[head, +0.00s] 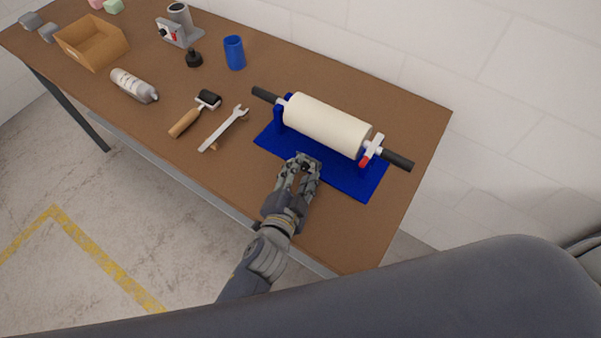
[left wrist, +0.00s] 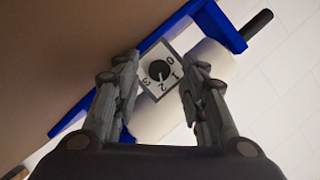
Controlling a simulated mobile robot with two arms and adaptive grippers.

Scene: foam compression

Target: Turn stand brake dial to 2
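The blue stand (head: 345,182) holds a white roll (head: 326,125) on a black bar, near the table's right end. Its brake dial is a black round knob (left wrist: 159,70) on a pale square plate (left wrist: 150,58) marked 0, 1, 2 and 3. The knob's pointer is too small to read surely. My left gripper (head: 303,165) is at the stand's front edge. In the left wrist view my left gripper (left wrist: 160,80) has its fingers apart, one on each side of the plate, with the knob showing between them. I cannot tell whether they touch it. My right gripper is out of view.
A wrench (head: 224,128), a hand roller (head: 194,115) and a bottle (head: 134,86) lie left of the stand. A blue cup (head: 234,52) and a cardboard box (head: 91,43) stand farther back. A red-and-white clamp lever (head: 372,149) is at the roll's right end.

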